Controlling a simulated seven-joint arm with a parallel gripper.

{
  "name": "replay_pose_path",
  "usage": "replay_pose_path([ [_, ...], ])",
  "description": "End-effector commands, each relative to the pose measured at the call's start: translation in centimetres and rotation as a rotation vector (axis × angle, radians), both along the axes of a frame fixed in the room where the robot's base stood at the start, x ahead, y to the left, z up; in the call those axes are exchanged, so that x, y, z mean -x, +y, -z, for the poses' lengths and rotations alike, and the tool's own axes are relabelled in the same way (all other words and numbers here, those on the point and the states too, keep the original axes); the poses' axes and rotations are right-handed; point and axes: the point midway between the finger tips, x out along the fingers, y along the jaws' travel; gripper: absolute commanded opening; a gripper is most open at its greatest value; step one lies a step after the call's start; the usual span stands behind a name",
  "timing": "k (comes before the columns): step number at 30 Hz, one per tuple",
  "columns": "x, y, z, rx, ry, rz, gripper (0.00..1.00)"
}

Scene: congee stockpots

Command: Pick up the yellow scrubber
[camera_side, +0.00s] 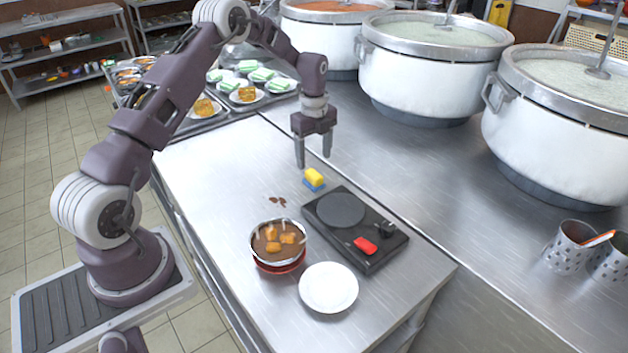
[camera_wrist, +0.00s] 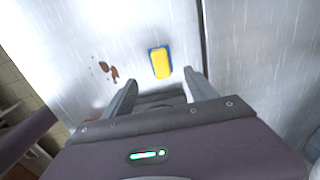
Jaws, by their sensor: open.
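The yellow scrubber (camera_side: 314,176) has a blue underside and lies on the metal table, just behind the black burner. It also shows in the wrist view (camera_wrist: 160,63), yellow side up, beyond my fingertips. My gripper (camera_side: 313,158) is open, pointing down, and empty. In the side view it is above the table near the scrubber, apart from it. In the wrist view the two fingers (camera_wrist: 159,82) are spread, with the scrubber ahead of the space between them.
A black burner (camera_side: 380,262) with a red piece on it, a pot of brown stew (camera_side: 279,262) and a white plate (camera_side: 328,288) stand nearby. Brown spots (camera_side: 277,201) lie left of the scrubber. Large stockpots (camera_side: 425,85) stand behind. The table's left part is clear.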

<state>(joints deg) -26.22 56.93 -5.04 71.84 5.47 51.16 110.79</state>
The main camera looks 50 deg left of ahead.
Motion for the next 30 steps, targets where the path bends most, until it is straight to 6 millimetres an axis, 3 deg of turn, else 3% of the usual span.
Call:
replay_pose_path([
  [12,-0.3,0.6,6.8,0.003,0.007,0.019,0.66],
  [21,-0.4,0.6,7.7,0.002,0.004,0.018,0.66],
  [30,-0.4,0.6,7.6,0.003,0.004,0.018,0.07],
])
